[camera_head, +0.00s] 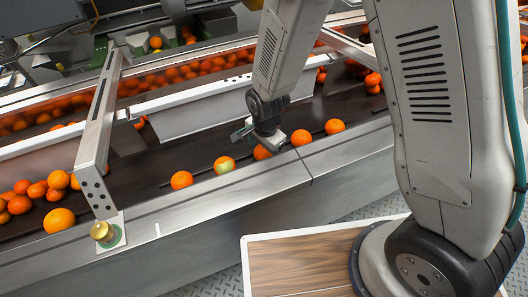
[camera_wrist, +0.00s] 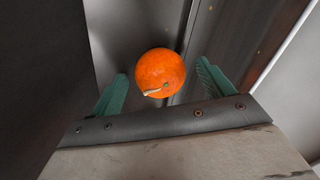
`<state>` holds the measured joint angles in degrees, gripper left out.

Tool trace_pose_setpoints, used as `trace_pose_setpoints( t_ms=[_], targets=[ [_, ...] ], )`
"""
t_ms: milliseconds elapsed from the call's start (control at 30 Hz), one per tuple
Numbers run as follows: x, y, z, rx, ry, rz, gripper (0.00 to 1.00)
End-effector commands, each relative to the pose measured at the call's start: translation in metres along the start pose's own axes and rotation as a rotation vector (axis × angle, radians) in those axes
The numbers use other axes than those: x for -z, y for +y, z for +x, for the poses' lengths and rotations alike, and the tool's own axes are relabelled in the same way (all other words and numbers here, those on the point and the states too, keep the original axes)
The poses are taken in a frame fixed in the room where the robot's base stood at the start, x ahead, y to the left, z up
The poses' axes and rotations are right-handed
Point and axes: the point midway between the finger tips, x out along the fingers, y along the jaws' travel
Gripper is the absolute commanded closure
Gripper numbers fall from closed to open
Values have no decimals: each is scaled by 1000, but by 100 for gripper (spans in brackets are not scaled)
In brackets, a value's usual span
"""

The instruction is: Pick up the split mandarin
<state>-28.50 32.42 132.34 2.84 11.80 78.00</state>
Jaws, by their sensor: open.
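The split mandarin (camera_wrist: 160,70) is orange, with a short pale slit on its near side in the wrist view. In the head view I take it to be the fruit (camera_head: 261,152) just below my gripper (camera_head: 266,136), partly hidden by it. In the wrist view my gripper (camera_wrist: 161,75) is open, with one green finger on each side of the mandarin. The fruit lies ahead between the fingertips, with a gap to both; I cannot tell how far below them it is.
Along the belt's near metal rail lie a mandarin with a pale green patch (camera_head: 224,165), a plain one (camera_head: 181,180) to its left, and two more (camera_head: 301,137) (camera_head: 334,126) to the right. A metal bracket (camera_head: 98,140) spans the dark belt (camera_head: 150,170) at left.

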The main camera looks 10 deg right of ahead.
Motion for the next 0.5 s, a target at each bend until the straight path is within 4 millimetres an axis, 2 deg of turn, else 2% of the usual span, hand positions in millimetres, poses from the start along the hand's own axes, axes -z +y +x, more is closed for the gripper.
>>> trace_pose_setpoints(
  t_ms=[267,433,467,500],
  targets=[
    [0,0,4,1,0,-1,20],
    [0,0,4,1,0,-1,65],
    [0,0,4,1,0,-1,70],
    [0,0,4,1,0,-1,70]
  ],
)
